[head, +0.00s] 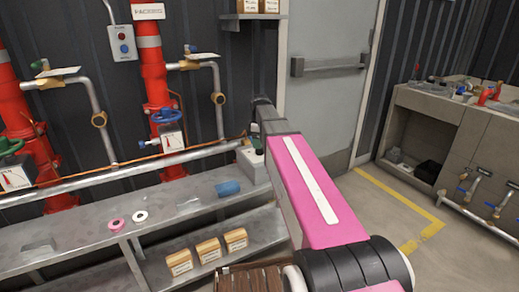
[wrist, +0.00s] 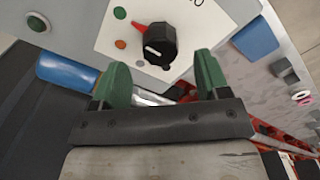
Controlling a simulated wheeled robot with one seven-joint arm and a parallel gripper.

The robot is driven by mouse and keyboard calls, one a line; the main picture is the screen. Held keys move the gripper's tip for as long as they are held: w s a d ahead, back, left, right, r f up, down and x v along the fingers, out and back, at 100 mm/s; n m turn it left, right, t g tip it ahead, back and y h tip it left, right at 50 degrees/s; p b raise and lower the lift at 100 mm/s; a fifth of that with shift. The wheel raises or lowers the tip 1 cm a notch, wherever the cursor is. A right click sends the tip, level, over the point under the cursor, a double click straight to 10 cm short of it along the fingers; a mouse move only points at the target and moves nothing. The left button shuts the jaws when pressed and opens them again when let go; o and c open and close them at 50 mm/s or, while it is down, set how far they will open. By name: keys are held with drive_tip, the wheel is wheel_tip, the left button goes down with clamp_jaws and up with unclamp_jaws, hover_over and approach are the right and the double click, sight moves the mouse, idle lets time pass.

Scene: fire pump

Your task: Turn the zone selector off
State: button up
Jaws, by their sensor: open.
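The zone selector (wrist: 158,46) is a black knob with a white line and a red pointer in the wrist view. The pointer is aimed to the upper left. The knob sits on a white panel (wrist: 190,20) with a green dot, an orange dot and a dark dot around it. My gripper (wrist: 164,76) has two green fingers spread apart. They are below the knob in the picture, one to each side, with nothing between them; I cannot tell whether they touch the panel. In the head view my pink arm reaches toward the wall and hides most of the gripper area.
Red pipes (head: 155,85) with valves line the wall on the left. A metal shelf (head: 75,245) bears a pink roll (head: 116,225), a white roll (head: 140,216) and a blue container (head: 228,188). Wooden blocks (head: 208,250) lie below. Open floor (head: 385,215) lies to the right, before a sink bench (head: 425,105).

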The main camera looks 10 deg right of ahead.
drive_tip(key=shift+f, duration=2)
drive_tip(key=c, duration=0.9)
